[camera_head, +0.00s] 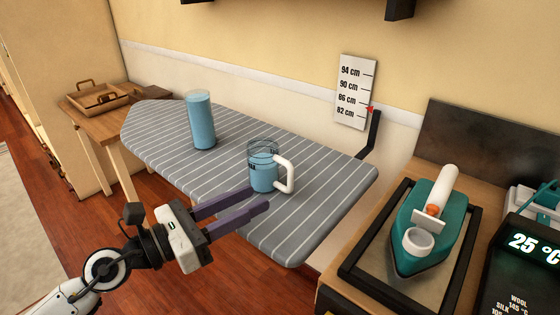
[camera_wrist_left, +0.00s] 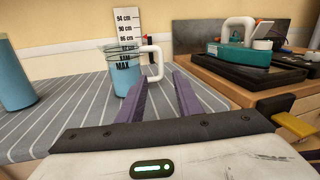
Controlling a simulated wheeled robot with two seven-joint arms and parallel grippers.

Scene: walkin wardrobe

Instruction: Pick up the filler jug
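The filler jug (camera_head: 263,172) is a clear jug with blue liquid and a white handle at its right. It stands upright on the grey striped ironing board (camera_head: 325,185). In the left wrist view the jug (camera_wrist_left: 122,66) shows a MAX mark, and its handle (camera_wrist_left: 157,62) lies ahead of my fingers. My left gripper (camera_head: 259,200) is open and empty, its two purple fingers apart, just in front of the jug and pointing towards it. In the left wrist view the gripper (camera_wrist_left: 163,84) partly covers the jug's lower right. My right gripper is not in view.
A tall blue cylinder (camera_head: 200,120) stands on the board left of the jug. A teal iron (camera_head: 425,225) rests in a black-framed tray (camera_head: 456,262) at right, beside a temperature display (camera_head: 525,250). A wooden tray (camera_head: 100,97) sits at far left. A height scale (camera_head: 355,92) hangs behind.

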